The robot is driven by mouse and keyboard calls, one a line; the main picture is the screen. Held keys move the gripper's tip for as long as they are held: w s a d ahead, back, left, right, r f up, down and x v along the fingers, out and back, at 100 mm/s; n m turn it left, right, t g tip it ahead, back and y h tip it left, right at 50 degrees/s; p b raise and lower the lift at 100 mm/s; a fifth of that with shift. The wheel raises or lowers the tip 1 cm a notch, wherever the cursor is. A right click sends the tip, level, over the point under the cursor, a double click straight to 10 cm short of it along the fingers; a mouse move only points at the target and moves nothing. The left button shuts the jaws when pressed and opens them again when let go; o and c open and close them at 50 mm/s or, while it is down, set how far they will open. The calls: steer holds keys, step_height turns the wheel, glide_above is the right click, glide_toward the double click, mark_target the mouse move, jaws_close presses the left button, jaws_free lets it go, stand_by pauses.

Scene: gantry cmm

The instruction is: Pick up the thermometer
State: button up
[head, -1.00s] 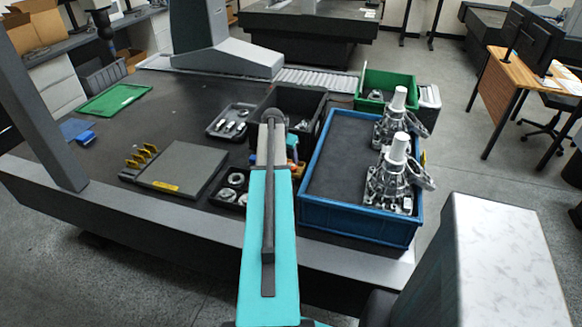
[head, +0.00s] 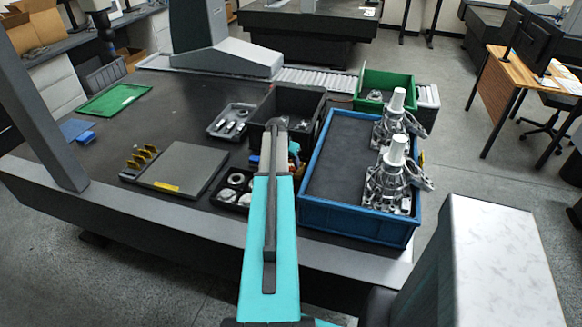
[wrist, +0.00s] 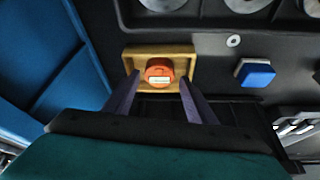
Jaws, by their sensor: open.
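In the wrist view an orange, round-ended piece with a pale label or display (wrist: 159,78) sits in a shallow tan holder (wrist: 184,52). It looks like the thermometer, but only its end shows, so I cannot be sure. My gripper (wrist: 159,84) is open, with one finger on each side of the orange piece and nothing visibly clamped. The tips overlap the holder in the picture; I cannot tell their height above it. In the head view my arm hides the gripper and most of this spot.
A blue crate (head: 345,222) with metal castings stands close on the right. A black bin (head: 314,108) is behind. A tray of metal rings (head: 229,199) and a grey plate (head: 178,166) lie left. A blue block (wrist: 256,73) is right of the holder in the wrist view.

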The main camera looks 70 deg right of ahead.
mark_target(290, 166)
steer(key=shift+p+x, duration=0.45)
steer(key=shift+x, duration=1.1)
steer(key=c, duration=0.8)
steer(key=shift+c, duration=0.2)
steer(key=shift+r, duration=0.25)
steer(key=shift+r+b, duration=0.7)
steer(key=shift+r, duration=0.2)
steer(key=a+r+b, duration=0.1)
steer(key=a, duration=0.4)
steer(key=w+a+b, duration=0.1)
steer(key=a+b, duration=0.1)
steer(key=a, duration=0.3)
steer(key=w+a+r+b, duration=0.1)
steer(key=a, duration=0.4)
steer(key=shift+a+r+b, duration=0.3)
steer(key=shift+b, duration=0.1)
steer(key=shift+w+a, duration=0.1)
steer(key=shift+a, duration=0.05)
